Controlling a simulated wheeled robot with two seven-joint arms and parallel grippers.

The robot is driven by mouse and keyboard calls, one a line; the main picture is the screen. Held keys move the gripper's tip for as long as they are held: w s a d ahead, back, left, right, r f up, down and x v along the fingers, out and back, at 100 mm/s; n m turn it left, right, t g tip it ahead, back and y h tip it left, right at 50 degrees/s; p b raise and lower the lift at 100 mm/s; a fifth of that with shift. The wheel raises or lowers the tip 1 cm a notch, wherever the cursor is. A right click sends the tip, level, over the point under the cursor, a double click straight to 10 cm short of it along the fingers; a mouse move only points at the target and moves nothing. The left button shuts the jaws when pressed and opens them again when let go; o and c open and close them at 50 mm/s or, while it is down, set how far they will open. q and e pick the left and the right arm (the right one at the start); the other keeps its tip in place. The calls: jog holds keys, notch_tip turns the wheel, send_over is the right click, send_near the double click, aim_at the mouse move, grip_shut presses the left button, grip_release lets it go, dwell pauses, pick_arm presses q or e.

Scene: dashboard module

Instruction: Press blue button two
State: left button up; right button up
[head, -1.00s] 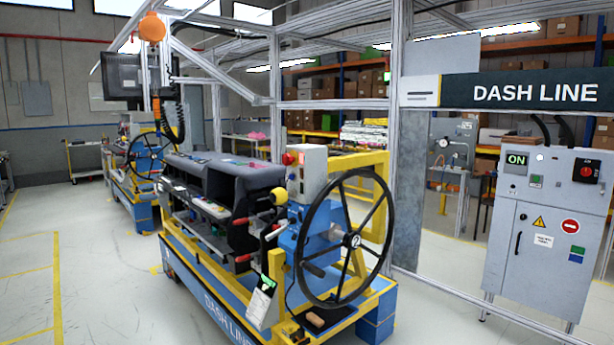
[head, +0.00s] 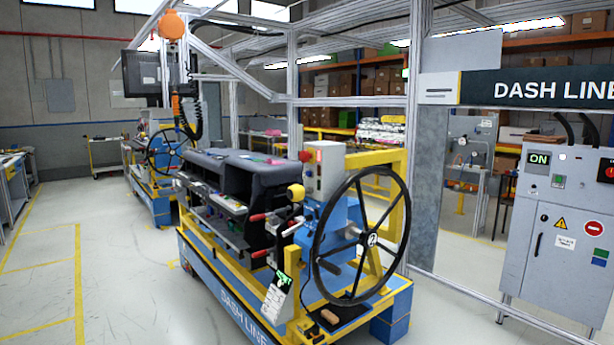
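A grey control box (head: 327,165) stands on top of the blue gearbox of the near dash stand, with a red knob (head: 305,156) on its left side. Small controls show on its face, too small to tell whether one is the blue button. Neither of my grippers is in view.
The near stand (head: 232,305) carries a dark dashboard (head: 235,180). A second stand (head: 165,165) is behind it. The floor (head: 120,270) at the left is open.

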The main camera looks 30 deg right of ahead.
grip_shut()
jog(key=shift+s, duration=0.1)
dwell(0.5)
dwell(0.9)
